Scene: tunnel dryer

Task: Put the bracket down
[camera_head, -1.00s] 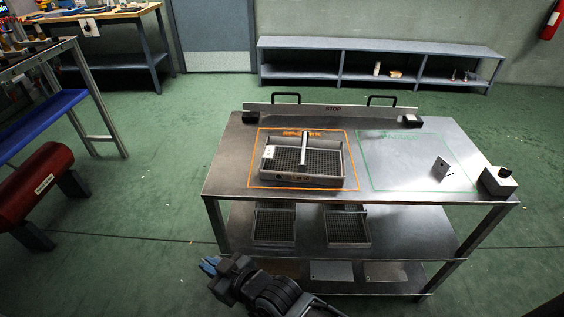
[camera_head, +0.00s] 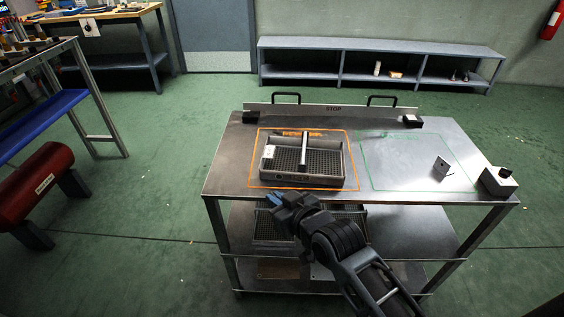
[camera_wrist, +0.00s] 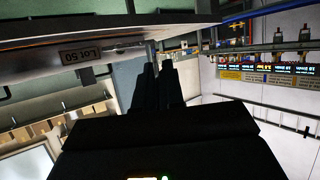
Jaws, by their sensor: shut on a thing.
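My gripper (camera_head: 273,201), with blue fingertips, is in front of the table's near edge, left of its middle. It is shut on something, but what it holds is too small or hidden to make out. In the wrist view the dark fingers (camera_wrist: 157,86) are close together. A small grey metal piece with a hole, like a bracket (camera_head: 441,165), stands on the steel tabletop (camera_head: 226,180) at the right, inside the green outline (camera_head: 388,191). A mesh-bottomed tray (camera_head: 303,183) with a raised bar across it sits inside the orange outline (camera_head: 353,146).
A rail marked STOP (camera_head: 350,108) runs along the back. Lower shelves are under the tabletop, partly hidden by my arm. The green outline's left and middle are clear.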

